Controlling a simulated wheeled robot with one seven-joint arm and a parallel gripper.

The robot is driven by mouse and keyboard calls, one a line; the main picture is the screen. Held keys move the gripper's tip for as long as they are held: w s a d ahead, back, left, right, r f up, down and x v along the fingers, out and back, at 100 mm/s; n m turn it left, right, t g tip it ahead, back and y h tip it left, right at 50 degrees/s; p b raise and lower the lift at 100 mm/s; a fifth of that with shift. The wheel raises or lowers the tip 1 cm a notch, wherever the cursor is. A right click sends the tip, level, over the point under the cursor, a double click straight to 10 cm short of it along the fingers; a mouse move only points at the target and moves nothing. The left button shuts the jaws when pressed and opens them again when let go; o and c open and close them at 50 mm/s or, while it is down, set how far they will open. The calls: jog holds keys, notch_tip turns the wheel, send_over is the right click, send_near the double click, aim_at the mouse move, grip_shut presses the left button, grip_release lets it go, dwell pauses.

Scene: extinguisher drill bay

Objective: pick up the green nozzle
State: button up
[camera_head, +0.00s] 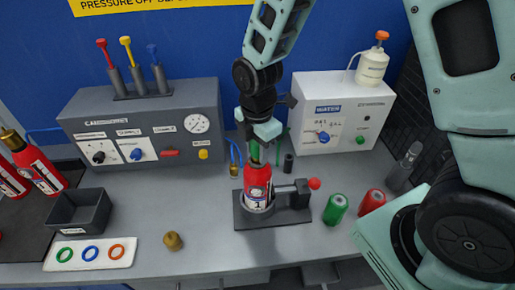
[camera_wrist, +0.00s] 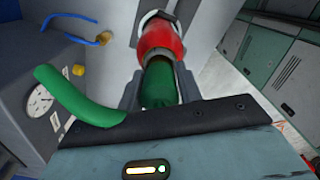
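The green nozzle (camera_wrist: 158,86) is between my gripper's (camera_wrist: 158,95) two dark fingers in the wrist view, and its body fills the gap. A curved green piece (camera_wrist: 75,98) sticks out to the left; its join with the body is hidden by my gripper. In the head view, my gripper (camera_head: 256,147) points down just above the red extinguisher (camera_head: 257,180), with a little of the green nozzle (camera_head: 255,152) showing below it. The extinguisher stands upright in a dark clamp stand (camera_head: 240,217). Whether the nozzle touches the extinguisher's top is unclear.
A grey control box (camera_head: 140,115) stands left and a white water unit (camera_head: 335,125) right. A dark bin (camera_head: 78,212) and a brass piece (camera_head: 173,241) are at left. The front middle bench is clear.

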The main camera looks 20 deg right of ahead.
jog(key=c, duration=0.6)
jog(key=shift+r, duration=0.15)
